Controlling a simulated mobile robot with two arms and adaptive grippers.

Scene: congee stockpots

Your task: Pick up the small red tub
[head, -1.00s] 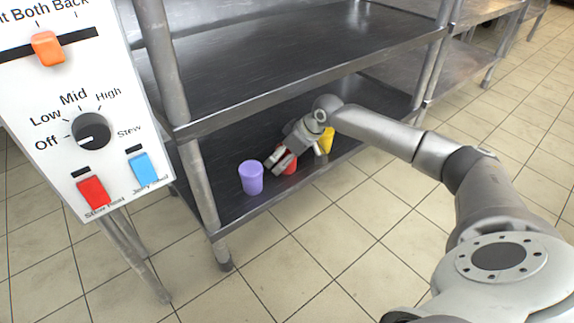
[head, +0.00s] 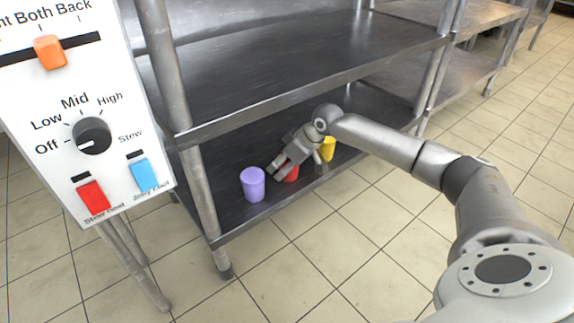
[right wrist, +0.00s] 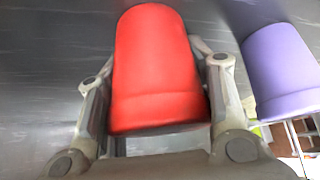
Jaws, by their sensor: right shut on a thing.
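The small red tub (head: 292,174) is on the lower shelf in the head view, mostly hidden behind my right gripper (head: 297,168). In the right wrist view the red tub (right wrist: 156,68) fills the space between the two fingers of my right gripper (right wrist: 158,95). The fingers are shut on its sides. I cannot tell whether its base touches the shelf. My left gripper is not in view.
A purple tub (head: 253,184) stands to the left of the red one, and it also shows in the right wrist view (right wrist: 284,72). A yellow tub (head: 328,148) stands close to the right. The upper shelf (head: 290,60) overhangs; a control panel (head: 50,110) is at left.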

